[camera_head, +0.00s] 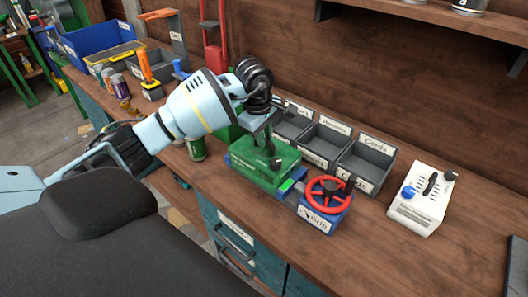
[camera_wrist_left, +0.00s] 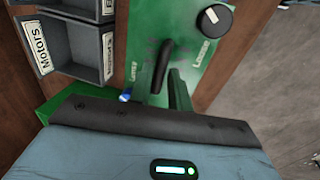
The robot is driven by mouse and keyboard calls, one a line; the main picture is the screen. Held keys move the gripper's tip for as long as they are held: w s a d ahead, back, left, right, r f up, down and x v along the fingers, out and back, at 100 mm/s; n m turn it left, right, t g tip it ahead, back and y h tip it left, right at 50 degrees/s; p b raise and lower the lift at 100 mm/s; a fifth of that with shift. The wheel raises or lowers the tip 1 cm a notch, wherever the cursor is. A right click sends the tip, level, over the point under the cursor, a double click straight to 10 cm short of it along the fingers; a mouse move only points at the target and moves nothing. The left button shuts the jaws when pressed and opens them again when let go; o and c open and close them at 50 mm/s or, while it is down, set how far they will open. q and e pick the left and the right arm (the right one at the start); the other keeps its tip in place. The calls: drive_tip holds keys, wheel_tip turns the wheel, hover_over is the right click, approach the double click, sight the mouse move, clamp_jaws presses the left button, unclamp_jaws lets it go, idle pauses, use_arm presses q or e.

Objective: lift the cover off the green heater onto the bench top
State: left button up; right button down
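The green heater (camera_head: 262,172) is a green box on the bench top, in the middle of the head view. Its green top panel (camera_wrist_left: 205,75) fills the middle of the left wrist view, with a black knob (camera_wrist_left: 214,20), a dark upright bar (camera_wrist_left: 163,65) and a small blue part (camera_wrist_left: 125,97). The cover looks to be in place on the heater; its edges are hard to make out. My left gripper (camera_head: 270,140) points down just over the heater top. Whether its fingers touch or grip anything is unclear. My right gripper is not in view.
A blue box with a red wheel (camera_head: 326,186) stands close at the heater's right. Grey labelled bins (camera_head: 367,158) stand behind it. A white device (camera_head: 422,198) is farther right, with clear bench top (camera_head: 375,225) between.

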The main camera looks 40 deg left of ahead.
use_arm(q)
drive_tip(key=shift+w+f, duration=0.25)
drive_tip(key=shift+f, duration=0.85)
clamp_jaws()
wheel_tip(320, 180, up, 10)
drive_tip(key=shift+r, duration=0.1)
